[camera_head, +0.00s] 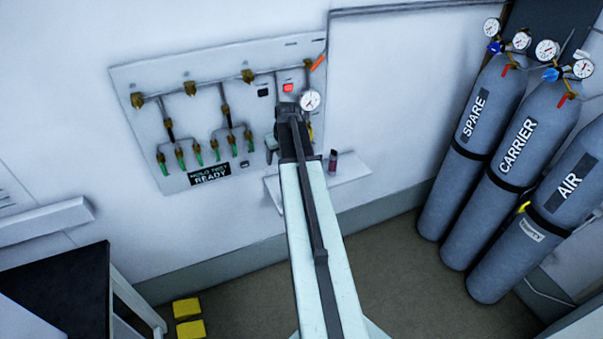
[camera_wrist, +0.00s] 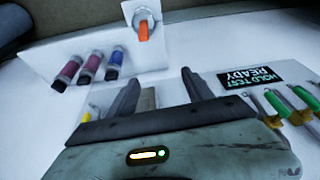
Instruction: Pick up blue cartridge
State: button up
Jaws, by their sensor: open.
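The blue cartridge (camera_wrist: 115,64) shows in the wrist view, a dark blue cylinder with pale and dark ends. It is the rightmost of three in a row on a white shelf (camera_wrist: 60,50), beside two magenta cartridges (camera_wrist: 91,66) (camera_wrist: 69,71). My gripper (camera_wrist: 160,80) is open, with nothing between its fingers. In the picture, the blue cartridge lies above and left of the left finger, apart from it. In the head view my arm hides much of the shelf (camera_head: 352,172); one dark cartridge (camera_head: 333,162) shows right of the arm, its colour unclear.
A wall panel (camera_head: 150,110) with brass valves and green-tipped fittings is close to my gripper. Gas cylinders (camera_head: 510,160) stand at the right; a black-topped table (camera_head: 60,285) is at lower left.

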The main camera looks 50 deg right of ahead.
jog(key=s+d, duration=0.4)
jog(key=d, duration=0.7)
jog(key=shift+m+t+h, duration=0.3)
jog(key=shift+m+h, duration=0.1)
jog(key=b+x, duration=1.1)
jog(key=x, duration=0.1)
jog(key=shift+w+d+r, duration=0.15)
jog(key=shift+r, duration=0.2)
grip_shut()
jog(key=shift+r, duration=0.1)
